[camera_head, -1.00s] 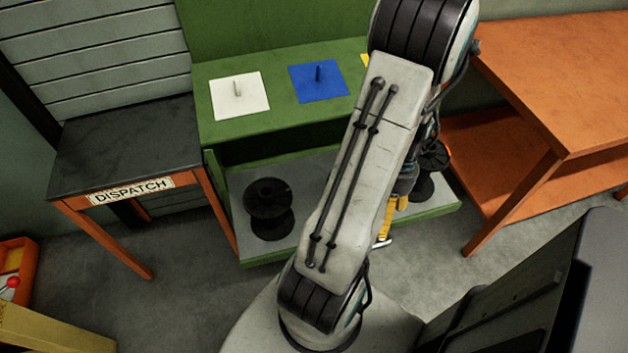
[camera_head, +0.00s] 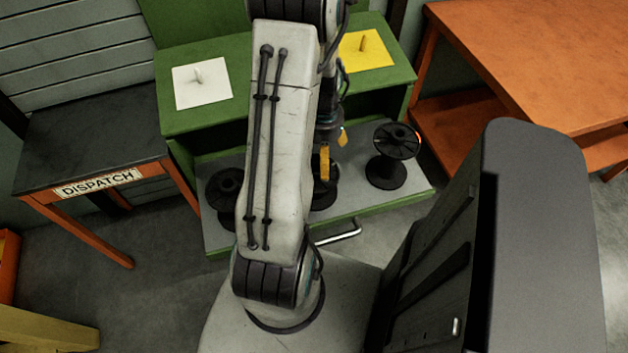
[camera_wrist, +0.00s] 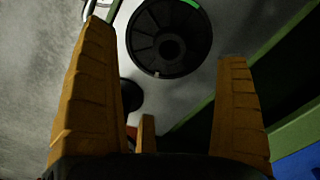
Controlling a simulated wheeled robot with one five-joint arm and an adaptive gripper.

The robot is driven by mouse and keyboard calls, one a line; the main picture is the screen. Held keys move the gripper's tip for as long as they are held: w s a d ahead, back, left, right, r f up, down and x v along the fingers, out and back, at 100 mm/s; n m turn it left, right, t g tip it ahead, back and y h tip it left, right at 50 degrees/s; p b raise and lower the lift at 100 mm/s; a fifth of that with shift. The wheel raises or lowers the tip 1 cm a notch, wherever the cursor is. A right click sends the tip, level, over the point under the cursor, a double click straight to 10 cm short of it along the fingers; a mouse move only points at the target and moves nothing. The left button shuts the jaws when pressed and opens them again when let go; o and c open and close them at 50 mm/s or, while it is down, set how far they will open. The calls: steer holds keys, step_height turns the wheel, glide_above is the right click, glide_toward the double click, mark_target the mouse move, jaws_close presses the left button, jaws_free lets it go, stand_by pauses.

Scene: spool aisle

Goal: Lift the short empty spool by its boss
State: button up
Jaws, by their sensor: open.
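Black spools stand on the grey lower deck of the green bench: one at left (camera_head: 224,196), one in the middle (camera_head: 325,193) mostly hidden by my arm and gripper, and one at right (camera_head: 393,155), fully in view. I cannot tell for sure which is the short empty one. My gripper (camera_head: 333,150) hangs with yellow fingers over the middle spool. In the wrist view my gripper (camera_wrist: 165,42) is open, with a round black spool flange (camera_wrist: 150,50) and its central boss showing beyond and between the fingertips, apparently untouched. A smaller dark round part shows beside the left finger.
The green bench (camera_head: 190,122) carries a white plate (camera_head: 202,90) and a yellow plate (camera_head: 365,52), each with a peg. The dark dispatch table (camera_head: 85,145) is at left, an orange table (camera_head: 540,60) at right.

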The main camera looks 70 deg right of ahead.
step_height(320, 180, down, 7)
steer(key=shift+w+d, duration=0.15)
steer(key=shift+d, duration=0.1)
stand_by(0.4)
steer(key=shift+c, duration=0.5)
steer(key=c, duration=1.6)
